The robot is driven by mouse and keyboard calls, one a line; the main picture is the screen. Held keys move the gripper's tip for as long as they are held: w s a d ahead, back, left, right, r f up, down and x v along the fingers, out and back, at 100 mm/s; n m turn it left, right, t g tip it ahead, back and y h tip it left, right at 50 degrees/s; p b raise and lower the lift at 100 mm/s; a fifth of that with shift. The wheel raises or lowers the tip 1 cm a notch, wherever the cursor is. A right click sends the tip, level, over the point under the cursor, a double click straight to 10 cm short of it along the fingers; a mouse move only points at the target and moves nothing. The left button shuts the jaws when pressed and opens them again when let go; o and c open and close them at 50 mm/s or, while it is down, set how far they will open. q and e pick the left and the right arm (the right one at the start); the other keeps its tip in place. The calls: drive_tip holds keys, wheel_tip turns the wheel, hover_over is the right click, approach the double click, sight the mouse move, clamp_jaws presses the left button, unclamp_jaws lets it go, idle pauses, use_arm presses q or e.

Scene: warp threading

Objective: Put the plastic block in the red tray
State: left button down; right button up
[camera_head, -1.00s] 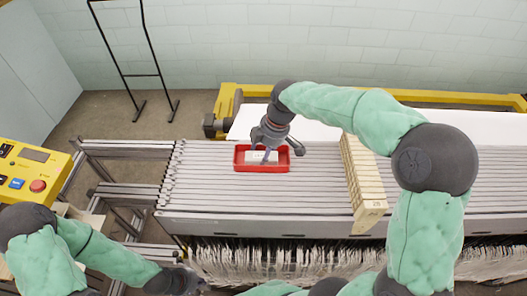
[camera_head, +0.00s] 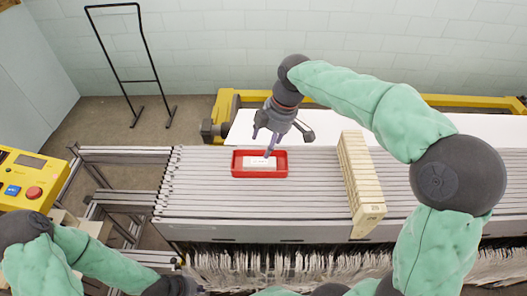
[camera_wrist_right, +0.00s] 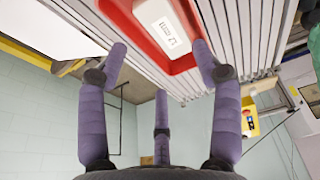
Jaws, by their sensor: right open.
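The white plastic block (camera_head: 259,163) with printed dark marks lies inside the red tray (camera_head: 282,164), which sits on the grey rails. The block (camera_wrist_right: 164,25) and the tray (camera_wrist_right: 124,14) also show at the top of the right wrist view, partly cut off. My right gripper (camera_head: 272,143) is above the tray, its fingers spread and empty, apart from the block. In the right wrist view its purple fingers (camera_wrist_right: 160,52) stand wide apart with nothing between them. My left gripper (camera_head: 180,287) is low at the bottom left, dark and partly cut off; its fingers are unclear.
A row of cream blocks (camera_head: 359,180) stands on the rails right of the tray. A yellow control panel (camera_head: 28,180) with a red button is at the left. A black stand (camera_head: 125,80) is by the wall. Hanging threads (camera_head: 240,268) run along the front edge. Rails around the tray are clear.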

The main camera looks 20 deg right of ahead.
drive_tip(key=shift+v, duration=2.15)
